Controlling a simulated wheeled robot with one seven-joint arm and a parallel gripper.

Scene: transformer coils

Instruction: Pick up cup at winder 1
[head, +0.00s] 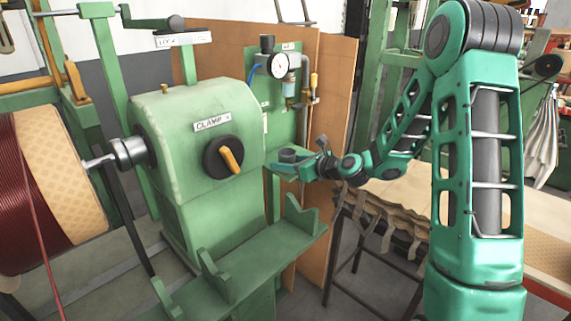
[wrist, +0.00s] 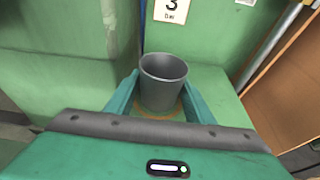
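A dark grey, empty cup (wrist: 163,85) stands upright on a brownish ring on the green shelf (wrist: 212,88) of the winder. In the head view the cup (head: 288,155) is small, at the end of my outstretched arm, right of the green housing marked "CLAMP". My gripper (wrist: 162,82) has one teal finger on each side of the cup, very close to its wall. I cannot tell whether the fingers touch it. The cup's lower front is partly hidden. In the head view my gripper (head: 287,165) is too small to judge.
The green clamp housing (head: 205,150) with a black and orange knob is left of the cup. A pressure gauge (head: 279,65) and pipes are above and behind. A brown board (head: 335,110) stands to the right. A wound coil (head: 60,190) is far left.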

